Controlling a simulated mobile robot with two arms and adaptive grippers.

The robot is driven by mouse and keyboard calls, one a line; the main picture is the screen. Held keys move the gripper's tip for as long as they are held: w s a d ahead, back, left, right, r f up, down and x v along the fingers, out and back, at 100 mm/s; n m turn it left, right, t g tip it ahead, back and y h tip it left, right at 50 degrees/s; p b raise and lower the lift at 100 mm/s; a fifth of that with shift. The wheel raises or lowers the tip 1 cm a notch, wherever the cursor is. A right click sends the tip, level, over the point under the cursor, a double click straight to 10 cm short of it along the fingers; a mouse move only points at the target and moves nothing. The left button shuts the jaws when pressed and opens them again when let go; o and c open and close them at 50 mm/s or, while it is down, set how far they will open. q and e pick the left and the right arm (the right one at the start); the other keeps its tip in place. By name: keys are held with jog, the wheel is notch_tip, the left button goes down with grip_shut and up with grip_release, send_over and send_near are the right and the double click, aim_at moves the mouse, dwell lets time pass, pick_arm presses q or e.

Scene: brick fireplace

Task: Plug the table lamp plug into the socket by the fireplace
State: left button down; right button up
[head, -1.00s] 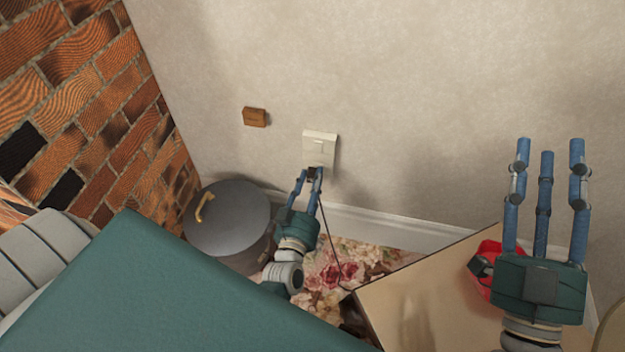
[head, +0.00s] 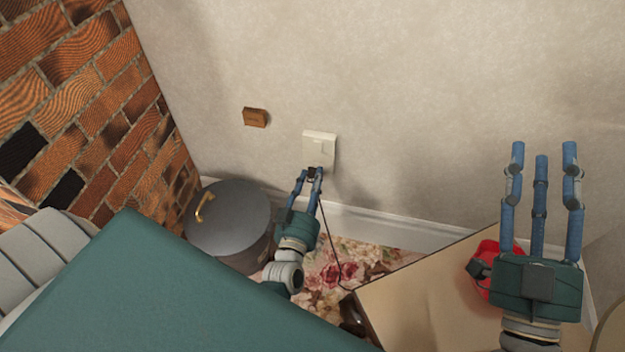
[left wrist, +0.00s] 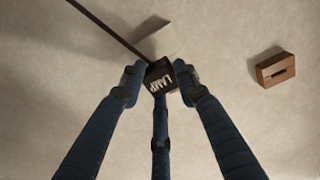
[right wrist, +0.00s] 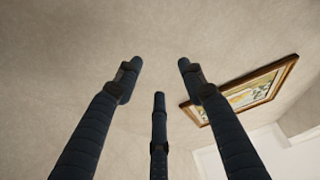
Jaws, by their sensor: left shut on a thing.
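The lamp plug is a small dark block marked "LAMP" (left wrist: 160,77), with a dark cord (left wrist: 105,30) running from it. My left gripper (head: 311,174) is shut on the plug (head: 311,171), just below the front of the white wall socket (head: 319,147). In the left wrist view the socket (left wrist: 168,42) is partly behind the plug. Whether the plug touches the socket I cannot tell. My right gripper (head: 542,155) is open and empty, raised over the table at the right. In the right wrist view its fingers (right wrist: 160,80) are spread with nothing between them.
A small brown wall box (head: 255,117) is left of the socket. A round grey lidded container (head: 228,218) stands on the floor beside the brick fireplace (head: 85,110). A wooden table (head: 420,290) and a red object (head: 487,262) are at the right. A picture frame (right wrist: 245,88) hangs on the wall.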

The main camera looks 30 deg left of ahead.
jog(key=shift+w+f+g+h, duration=0.3)
jog(key=shift+f, duration=0.45)
dwell(0.4)
pick_arm(q)
jog(key=shift+p, duration=0.3)
pick_arm(e)
jog(key=shift+w+d+f+g, duration=0.15)
jog(key=shift+f+g, duration=0.15)
jog(key=shift+f, duration=0.3)
jog(key=shift+w+a+f+g, duration=0.1)
jog(key=shift+f+g, duration=0.2)
jog(key=shift+f, duration=0.3)
pick_arm(q)
jog(key=shift+w+a, duration=0.15)
jog(key=shift+w, duration=0.35)
pick_arm(e)
jog(key=shift+r, duration=0.25)
pick_arm(q)
jog(key=shift+x, duration=0.95)
jog(key=c, duration=1.2)
grip_release()
